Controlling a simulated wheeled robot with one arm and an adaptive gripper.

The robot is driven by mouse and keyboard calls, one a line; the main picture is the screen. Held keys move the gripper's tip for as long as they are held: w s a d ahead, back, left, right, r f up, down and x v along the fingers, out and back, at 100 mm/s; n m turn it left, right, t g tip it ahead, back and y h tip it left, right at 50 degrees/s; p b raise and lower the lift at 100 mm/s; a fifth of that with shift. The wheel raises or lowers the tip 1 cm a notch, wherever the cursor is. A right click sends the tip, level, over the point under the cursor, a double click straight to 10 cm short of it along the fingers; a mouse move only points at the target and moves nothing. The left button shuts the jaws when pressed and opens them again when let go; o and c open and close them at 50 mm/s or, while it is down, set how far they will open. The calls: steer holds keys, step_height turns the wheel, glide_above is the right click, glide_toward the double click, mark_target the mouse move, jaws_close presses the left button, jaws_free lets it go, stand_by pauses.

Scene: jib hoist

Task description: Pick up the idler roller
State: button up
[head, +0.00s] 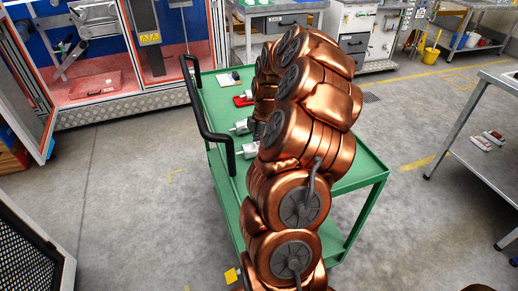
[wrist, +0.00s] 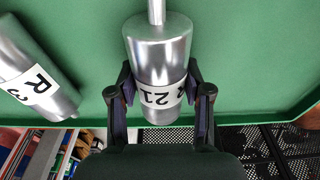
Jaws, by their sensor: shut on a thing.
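A silver idler roller (wrist: 158,45) with a white label reading about "R 21" stands out in the wrist view, lying on the green cart top. My gripper (wrist: 158,80) is shut on it, with one dark finger against each side near the labelled end. Its thin shaft points away to the top of the picture. A second silver roller (wrist: 38,75), labelled with an R and a partly hidden number, lies to the left, apart from my gripper. In the head view, small silver rollers (head: 240,127) show on the cart, and my arm hides my gripper.
The green cart (head: 222,155) has a raised rim and a black handle (head: 205,125) on its left side. A grey metal table (head: 490,110) stands to the right.

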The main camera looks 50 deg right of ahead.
mark_target(258, 148)
steer(key=shift+r, duration=0.15)
jaws_close()
steer(key=shift+r+b, duration=0.45)
steer(key=shift+r, duration=1.25)
steer(key=shift+s+a, duration=0.4)
steer(key=shift+a, duration=0.3)
steer(key=s+a, duration=0.2)
steer(key=a, duration=0.2)
steer(key=s+a+r+b, duration=0.1)
steer(key=s+a, duration=0.2)
steer(key=a, duration=0.1)
steer(key=s+a+b, duration=0.1)
steer(key=s+a, duration=0.1)
steer(key=a, duration=0.2)
steer(key=shift+s+a+r, duration=0.15)
steer(key=shift+a, duration=0.05)
steer(key=o, duration=0.8)
jaws_free()
jaws_close()
